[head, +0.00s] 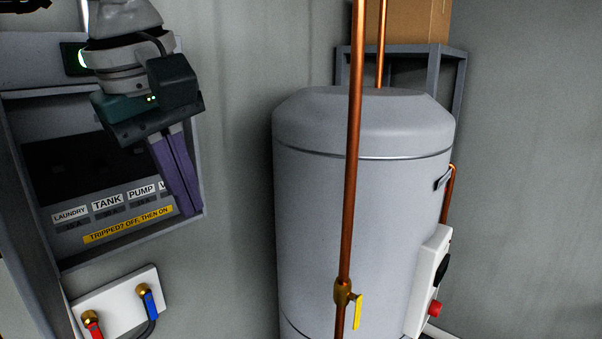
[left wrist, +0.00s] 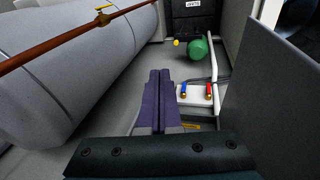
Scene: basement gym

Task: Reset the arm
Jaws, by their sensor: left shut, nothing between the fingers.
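My left gripper (head: 176,172) is in front of the open grey electrical panel (head: 130,246) on the left of the head view. Its purple fingers are shut together with nothing between them and point downward. They cover the right end of the row of labels, which reads laundry, tank, pump and a cut-off one. In the left wrist view the closed fingers (left wrist: 158,100) show in the middle. My right gripper is not in view.
A tall grey tank (head: 315,215) stands right of the panel, with a copper pipe (head: 352,150) and yellow-handled valve (head: 357,311) before it. A white plate (head: 115,300) with red and blue taps is below the panel. A green ball-like object (left wrist: 198,50) shows in the wrist view.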

